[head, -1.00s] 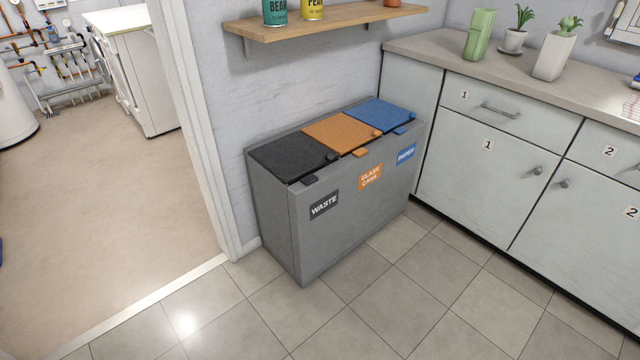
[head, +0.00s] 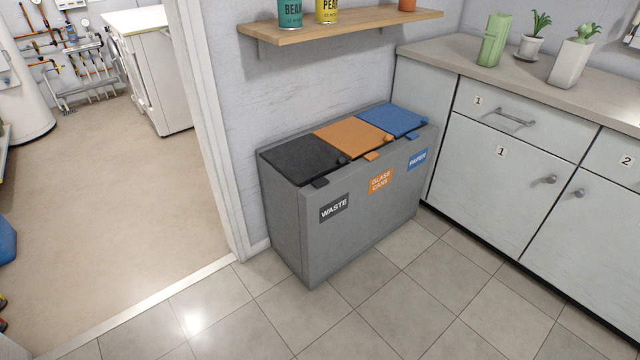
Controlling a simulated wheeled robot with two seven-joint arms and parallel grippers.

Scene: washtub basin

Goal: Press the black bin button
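A grey three-part bin (head: 365,222) stands against the wall in the head view. Its left lid is black (head: 298,158), above a label reading WASTE. The black button (head: 320,183) is a small tab at the front edge of that lid. The orange lid (head: 350,138) is in the middle and the blue lid (head: 392,119) is on the right. All three lids lie flat and shut. Neither of my grippers is in view.
Open tiled floor (head: 380,310) lies in front of the bin. A door frame (head: 212,130) is to its left. A cabinet with a counter (head: 500,85) stands to its right. A wooden shelf (head: 345,24) with cans hangs above the bin.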

